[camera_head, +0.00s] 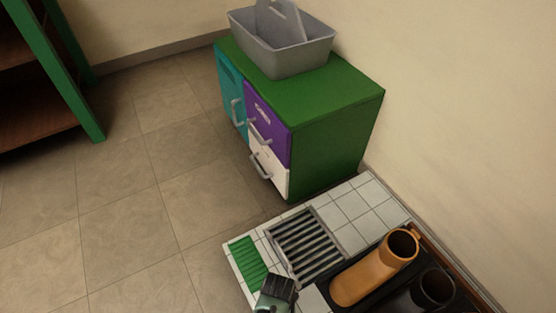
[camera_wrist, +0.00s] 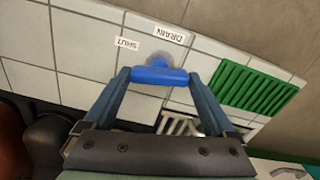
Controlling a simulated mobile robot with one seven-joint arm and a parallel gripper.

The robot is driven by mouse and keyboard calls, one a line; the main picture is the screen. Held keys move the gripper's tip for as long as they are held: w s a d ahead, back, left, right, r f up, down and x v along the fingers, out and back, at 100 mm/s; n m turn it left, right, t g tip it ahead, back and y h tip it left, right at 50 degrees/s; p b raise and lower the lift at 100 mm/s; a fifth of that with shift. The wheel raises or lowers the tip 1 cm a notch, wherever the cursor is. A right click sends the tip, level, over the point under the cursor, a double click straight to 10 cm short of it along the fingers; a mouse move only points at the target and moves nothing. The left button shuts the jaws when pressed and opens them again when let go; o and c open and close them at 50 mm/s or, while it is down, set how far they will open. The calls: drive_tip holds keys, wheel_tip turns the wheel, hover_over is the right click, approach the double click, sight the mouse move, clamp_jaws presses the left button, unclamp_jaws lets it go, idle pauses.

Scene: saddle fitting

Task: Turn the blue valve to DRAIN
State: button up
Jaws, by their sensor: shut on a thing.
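The blue valve (camera_wrist: 160,75) has a bar-shaped handle on a white tiled surface in the wrist view, with a round pale base behind it. My gripper (camera_wrist: 159,78) is shut on the handle, one finger at each end of the bar. A DRAIN label (camera_wrist: 168,33) is above it to the right, and a SHUT label (camera_wrist: 127,44) is above it to the left. The bar lies nearly level across the picture; I cannot tell which label it is set to. In the head view part of my gripper shows at the bottom edge, and the valve is hidden.
A green slatted panel (camera_wrist: 250,88) is right of the valve. In the head view, a metal grate (camera_head: 306,246), an orange boot (camera_head: 372,275) and a dark boot (camera_head: 432,290) are near my gripper. A green cabinet (camera_head: 335,140) carries a grey caddy (camera_head: 290,58).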

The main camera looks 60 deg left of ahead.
drive_tip(key=n+p, duration=0.2)
drive_tip(key=n, duration=0.1)
drive_tip(key=shift+r+n, duration=0.15)
drive_tip(key=shift+n, duration=0.15)
drive_tip(key=n+p, duration=0.1)
drive_tip(key=n, duration=0.3)
drive_tip(key=shift+n+p, duration=0.3)
drive_tip(key=n+p, duration=0.1)
drive_tip(key=n, duration=0.3)
drive_tip(key=shift+n, duration=1.6)
drive_tip(key=o, duration=1.1)
drive_tip(key=shift+c, duration=0.2)
drive_tip(key=shift+p, duration=0.35)
wheel_tip(320, 180, up, 13)
drive_tip(key=p, duration=0.9)
